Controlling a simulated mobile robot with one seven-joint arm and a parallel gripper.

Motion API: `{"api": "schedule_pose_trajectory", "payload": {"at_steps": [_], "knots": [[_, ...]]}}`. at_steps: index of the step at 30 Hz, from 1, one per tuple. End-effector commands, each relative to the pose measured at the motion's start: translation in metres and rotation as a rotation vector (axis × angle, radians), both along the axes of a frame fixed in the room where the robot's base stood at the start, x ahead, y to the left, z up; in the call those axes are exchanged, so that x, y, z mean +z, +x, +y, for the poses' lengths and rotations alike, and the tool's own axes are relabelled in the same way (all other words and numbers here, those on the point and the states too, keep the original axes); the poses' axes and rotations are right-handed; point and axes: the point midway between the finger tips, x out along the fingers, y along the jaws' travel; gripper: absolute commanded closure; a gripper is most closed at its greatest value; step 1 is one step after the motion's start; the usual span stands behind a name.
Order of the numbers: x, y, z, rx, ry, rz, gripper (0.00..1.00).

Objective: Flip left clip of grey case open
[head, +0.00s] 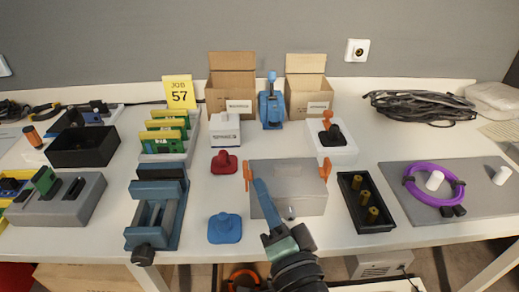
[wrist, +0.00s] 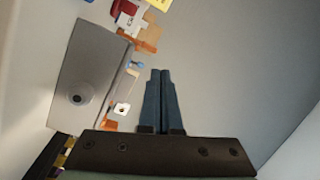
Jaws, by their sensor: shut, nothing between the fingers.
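The grey case (head: 305,198) sits on the table, right of centre, with its lid down and a round knob on its front. Its left clip (head: 247,176) is an orange upright piece at the case's left edge. A matching orange right clip (head: 325,169) is at its right edge. My gripper (head: 258,182) is shut and empty. In the head view its blue fingers overlap the left part of the case, just right of the left clip; contact cannot be told. In the wrist view the shut fingers (wrist: 160,73) point up, right of a grey panel with a dark round knob (wrist: 78,97).
A red knobbed block (head: 224,163) and a blue one (head: 224,228) stand left of the case. A black tray with brass cylinders (head: 352,215) is close on its right. A blue vise (head: 158,210) is farther left.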

Motion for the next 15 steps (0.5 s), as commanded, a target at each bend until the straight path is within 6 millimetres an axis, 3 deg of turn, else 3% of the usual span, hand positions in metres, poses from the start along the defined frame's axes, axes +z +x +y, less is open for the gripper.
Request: {"api": "schedule_pose_trajectory", "payload": {"at_steps": [1, 3, 15], "knots": [[0.009, -0.003, -0.003, 0.003, 0.040, 0.026, 1.00], [0.007, -0.008, -0.005, 0.008, 0.096, 0.056, 1.00], [-0.013, -0.037, -0.020, 0.008, 0.382, 0.190, 1.00]]}}
